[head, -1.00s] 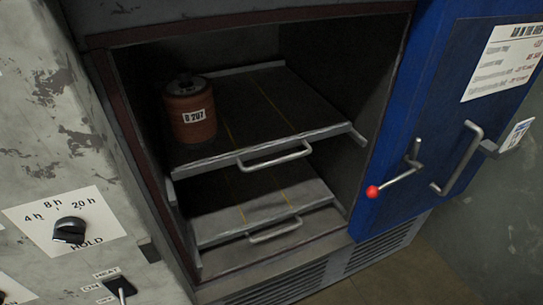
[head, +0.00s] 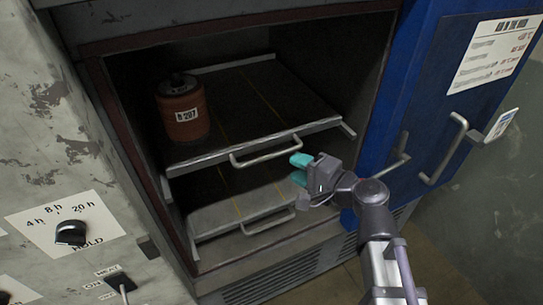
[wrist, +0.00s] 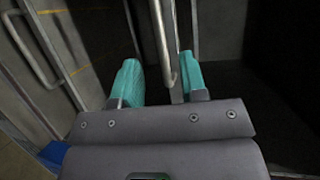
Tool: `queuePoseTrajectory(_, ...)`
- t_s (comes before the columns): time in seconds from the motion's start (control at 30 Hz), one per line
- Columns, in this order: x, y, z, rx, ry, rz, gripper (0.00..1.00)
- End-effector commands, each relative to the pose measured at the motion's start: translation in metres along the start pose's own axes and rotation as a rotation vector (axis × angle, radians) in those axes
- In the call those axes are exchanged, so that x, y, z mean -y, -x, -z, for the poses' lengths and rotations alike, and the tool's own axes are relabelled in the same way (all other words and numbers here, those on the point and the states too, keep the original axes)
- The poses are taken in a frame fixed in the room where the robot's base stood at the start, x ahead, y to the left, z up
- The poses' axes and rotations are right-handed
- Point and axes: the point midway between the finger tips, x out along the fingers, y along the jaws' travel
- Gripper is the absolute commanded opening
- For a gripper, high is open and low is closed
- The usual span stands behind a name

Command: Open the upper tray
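The upper tray (head: 318,126) is a dark shelf with a light front edge inside the open cabinet. Its curved metal handle (head: 262,155) sticks out from the front. My gripper (head: 299,169), with teal fingertips, is just right of and near the handle's right end. In the wrist view my gripper (wrist: 160,78) is open, with a metal handle bar (wrist: 162,40) showing between its fingers. I cannot tell whether the bar is within finger depth; no grip shows. A brown canister (head: 183,112) labelled B 207 stands upright on the upper tray's left side.
A lower tray (head: 215,215) with its own handle (head: 268,223) sits below. The blue door (head: 425,110) stands open at right, with a handle and lever close to my arm. A grey control panel (head: 60,150) with a knob (head: 71,233) is at left.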

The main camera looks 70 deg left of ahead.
Motion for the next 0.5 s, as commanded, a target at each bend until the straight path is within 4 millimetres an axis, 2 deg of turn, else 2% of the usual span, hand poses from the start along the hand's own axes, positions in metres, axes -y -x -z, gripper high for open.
queuePoseTrajectory(0.1,-0.003,-0.03,0.002,0.004,0.002,-0.001,0.39)
queuePoseTrajectory(0.3,-0.002,-0.075,0.001,0.003,0.003,-0.002,0.39)
queuePoseTrajectory(0.5,-0.001,-0.092,0.0,0.002,0.002,-0.002,0.39)
